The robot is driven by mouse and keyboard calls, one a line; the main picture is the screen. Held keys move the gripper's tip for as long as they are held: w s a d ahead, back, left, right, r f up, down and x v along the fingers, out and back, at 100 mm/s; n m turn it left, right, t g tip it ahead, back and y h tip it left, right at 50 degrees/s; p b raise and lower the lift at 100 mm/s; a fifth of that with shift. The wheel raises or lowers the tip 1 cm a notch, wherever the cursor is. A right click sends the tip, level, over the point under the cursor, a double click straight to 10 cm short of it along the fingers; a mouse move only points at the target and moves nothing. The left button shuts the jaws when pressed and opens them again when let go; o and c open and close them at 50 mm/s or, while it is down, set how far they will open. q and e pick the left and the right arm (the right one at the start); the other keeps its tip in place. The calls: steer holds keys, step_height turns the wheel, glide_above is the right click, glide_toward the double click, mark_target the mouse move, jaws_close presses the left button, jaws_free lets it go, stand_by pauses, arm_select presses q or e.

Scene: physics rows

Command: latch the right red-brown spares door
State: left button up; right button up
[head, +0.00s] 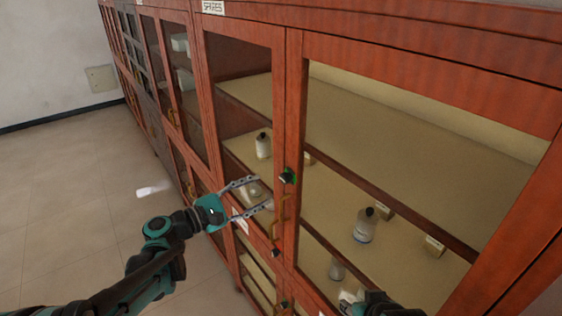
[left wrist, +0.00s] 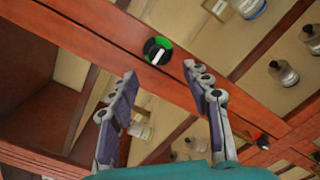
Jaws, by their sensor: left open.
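The right red-brown spares door (head: 420,66) is a glazed frame. It looks about level with its neighbour, but I cannot tell if it is fully closed. A round black latch knob (head: 288,176) with green on its rim sits at the seam beside it. In the left wrist view the knob (left wrist: 157,50) shows a pale bar and a green arc. My left gripper (head: 264,192) is open and empty, its fingertips just short of the knob. In the left wrist view its fingertips (left wrist: 160,72) spread below the knob. My right gripper (head: 352,300) is partly visible at the bottom edge.
A brass handle (head: 279,218) stands below the knob, close to my left fingers. Another dark knob (head: 276,252) is lower down. Bottles (head: 365,225) and small boxes stand on shelves behind the glass. Open tiled floor (head: 70,200) lies to the left.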

mark_target(282, 179)
arm_select(q)
steer(key=x, duration=0.4)
steer(key=p+x, duration=0.1)
steer(key=x, duration=0.2)
steer(key=shift+w+d+r, duration=0.2)
steer(key=shift+d, duration=0.1)
jaws_close()
